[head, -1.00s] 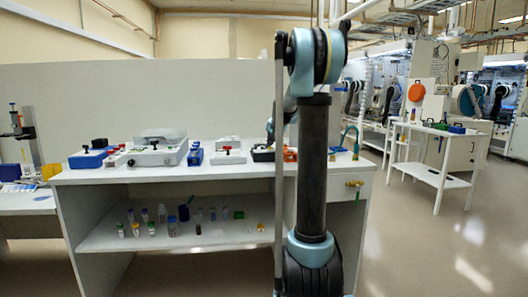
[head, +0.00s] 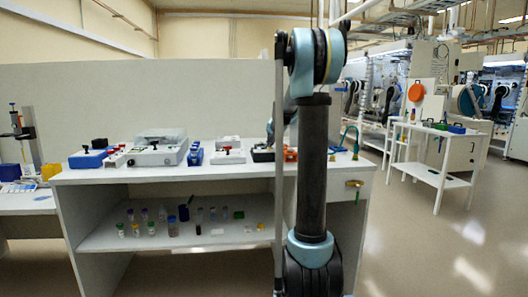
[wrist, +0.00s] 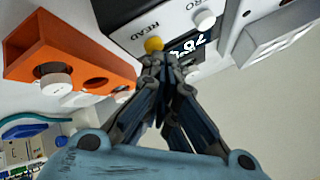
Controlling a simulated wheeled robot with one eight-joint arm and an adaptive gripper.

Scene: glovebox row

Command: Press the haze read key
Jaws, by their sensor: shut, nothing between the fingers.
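My gripper (wrist: 160,64) is shut and empty. Its fingertips are at the lower edge of the yellow key in the picture; I cannot tell whether they touch it. In the head view, my arm hides the gripper, and the dark instrument (head: 262,154) shows only in part.
An orange block (wrist: 68,55) with holes and a white-capped vial (wrist: 55,84) stands close left of my fingers in the wrist view. A grey-white object (wrist: 275,38) is at right. In the head view, several devices line the bench top (head: 225,172); vials stand on the shelf below.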

